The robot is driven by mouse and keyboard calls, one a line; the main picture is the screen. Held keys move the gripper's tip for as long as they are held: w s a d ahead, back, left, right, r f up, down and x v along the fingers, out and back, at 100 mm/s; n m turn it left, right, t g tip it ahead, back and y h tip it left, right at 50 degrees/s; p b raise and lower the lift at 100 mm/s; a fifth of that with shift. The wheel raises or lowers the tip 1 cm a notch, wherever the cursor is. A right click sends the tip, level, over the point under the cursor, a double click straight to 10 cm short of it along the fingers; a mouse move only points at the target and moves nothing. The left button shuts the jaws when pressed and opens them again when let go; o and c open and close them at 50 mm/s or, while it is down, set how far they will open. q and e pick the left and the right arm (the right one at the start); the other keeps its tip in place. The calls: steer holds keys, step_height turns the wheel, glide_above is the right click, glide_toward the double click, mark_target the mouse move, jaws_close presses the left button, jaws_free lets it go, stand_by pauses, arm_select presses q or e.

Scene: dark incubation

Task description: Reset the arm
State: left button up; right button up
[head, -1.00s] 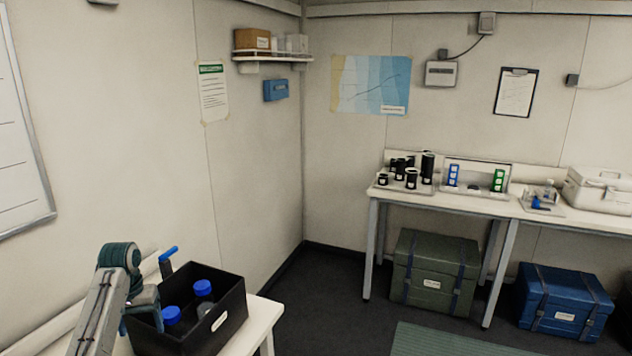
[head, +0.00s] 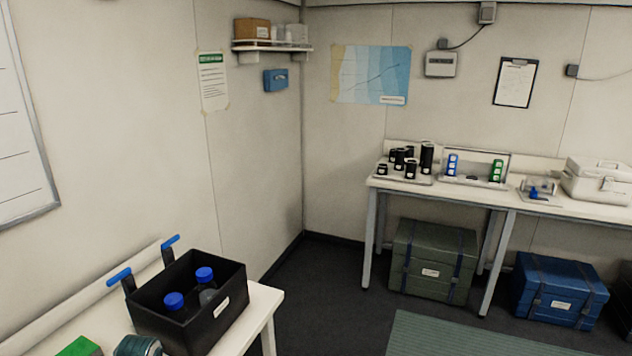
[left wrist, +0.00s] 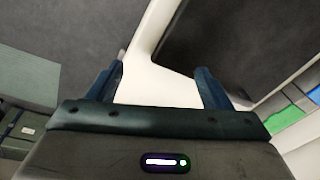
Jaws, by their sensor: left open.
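My left gripper (left wrist: 163,80) shows in the left wrist view with its two blue fingers spread apart and nothing between them. A white surface lies beyond the fingers. In the head view only a teal, rounded part of my left arm shows at the bottom edge, in front of the black crate (head: 222,306). The gripper itself is out of that view. My right gripper shows in neither view.
The black crate holds blue-capped bottles (head: 205,274) and has blue-topped handles. It stands on a white bench (head: 262,302) at lower left. A green item (head: 80,347) lies left of it. A far table (head: 450,194) bears black containers. Green (head: 433,271) and blue (head: 560,294) trunks stand below.

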arm_select(q)
steer(key=s+d+r+m+t, duration=0.1)
steer(key=s+d, duration=0.3)
steer(key=s, duration=1)
steer(key=s+d+t, duration=0.2)
steer(key=s+d, duration=0.2)
steer(key=s, duration=1)
step_height(320, 180, down, 37)
steer(key=a+g+b, duration=0.2)
steer(key=a+b, duration=0.1)
steer(key=b, duration=0.2)
steer(key=s+f+g+b, duration=0.1)
steer(key=s+f+b, duration=0.2)
steer(key=s+f, duration=1.5)
step_height(320, 180, down, 3)
steer(key=shift+s+a+r+b, duration=0.2)
steer(key=shift+s+a+b, duration=0.05)
steer(key=shift+a+b, duration=0.1)
